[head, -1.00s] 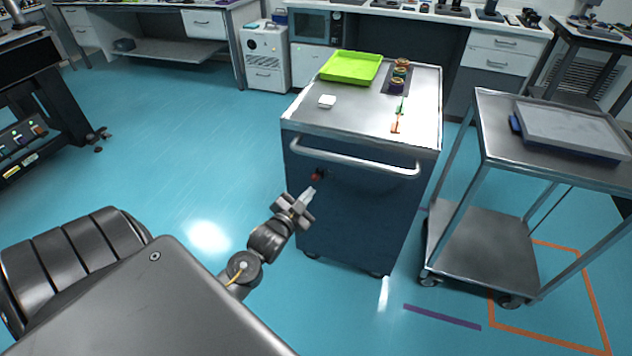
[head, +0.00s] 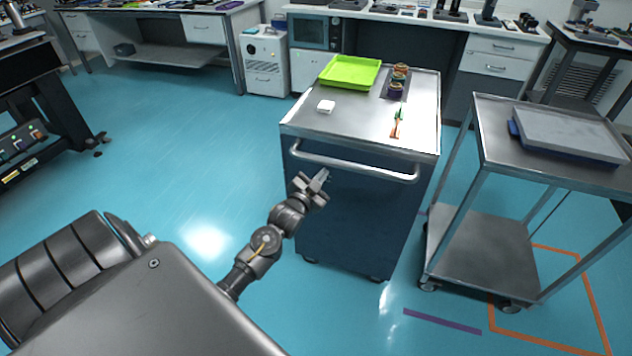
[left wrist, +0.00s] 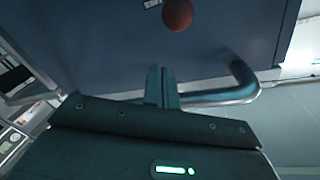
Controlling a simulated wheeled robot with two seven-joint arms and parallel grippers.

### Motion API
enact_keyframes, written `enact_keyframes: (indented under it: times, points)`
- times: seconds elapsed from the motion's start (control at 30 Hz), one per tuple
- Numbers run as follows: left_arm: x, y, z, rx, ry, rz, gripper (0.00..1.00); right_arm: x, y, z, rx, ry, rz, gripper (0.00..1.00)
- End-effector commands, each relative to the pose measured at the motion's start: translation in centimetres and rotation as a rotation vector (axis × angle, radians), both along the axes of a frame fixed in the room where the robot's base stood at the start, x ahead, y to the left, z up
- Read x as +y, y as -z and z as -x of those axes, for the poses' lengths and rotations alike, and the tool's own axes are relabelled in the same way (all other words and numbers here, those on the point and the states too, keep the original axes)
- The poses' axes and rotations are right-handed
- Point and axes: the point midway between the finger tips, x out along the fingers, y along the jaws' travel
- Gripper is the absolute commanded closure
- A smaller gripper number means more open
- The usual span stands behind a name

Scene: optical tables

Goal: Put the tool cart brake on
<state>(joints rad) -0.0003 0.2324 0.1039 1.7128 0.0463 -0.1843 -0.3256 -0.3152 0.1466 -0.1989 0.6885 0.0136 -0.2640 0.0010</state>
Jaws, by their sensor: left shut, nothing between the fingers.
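The tool cart (head: 345,215) is a dark blue cabinet with a steel top and a tubular push handle (head: 355,165) across its near face. A red ball knob (left wrist: 178,14) shows on the blue face in the left wrist view, at the top edge, beyond my fingertips. In the head view my gripper hides it. My left gripper (head: 321,178) is shut and empty, in front of the cart face just below the handle. Its fingers (left wrist: 161,86) show closed together in the left wrist view, with the handle (left wrist: 225,95) beside them on the right. My right gripper is out of view.
A steel shelf cart (head: 485,135) stands close on the right. Blue floor (head: 180,150) is clear to the left.

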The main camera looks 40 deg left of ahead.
Motion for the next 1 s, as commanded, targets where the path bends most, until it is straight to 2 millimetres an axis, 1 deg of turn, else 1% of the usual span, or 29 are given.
enact_keyframes:
  times: [0.03,0.07,0.13,0.2,0.4,0.83,1.0]
  points:
    - [0.2,-0.1,-1.0,-0.001,0.000,0.000,1.00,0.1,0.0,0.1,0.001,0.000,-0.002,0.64]
    - [0.2,-0.1,-1.6,-0.001,0.000,0.000,1.00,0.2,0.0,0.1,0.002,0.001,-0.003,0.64]
    - [0.7,1.1,-1.0,0.006,-0.001,-0.001,1.00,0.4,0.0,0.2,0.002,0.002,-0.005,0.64]
    - [1.2,1.8,-0.5,0.005,0.000,0.000,1.00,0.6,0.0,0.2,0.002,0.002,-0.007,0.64]
    - [1.8,3.0,0.1,0.001,-0.001,0.000,1.00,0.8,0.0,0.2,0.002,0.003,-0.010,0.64]
    - [2.0,3.3,0.3,0.000,0.000,0.000,1.00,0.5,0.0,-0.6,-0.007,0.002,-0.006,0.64]
    - [2.0,3.5,0.4,-0.010,-0.001,-0.004,1.00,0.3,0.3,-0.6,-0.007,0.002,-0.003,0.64]
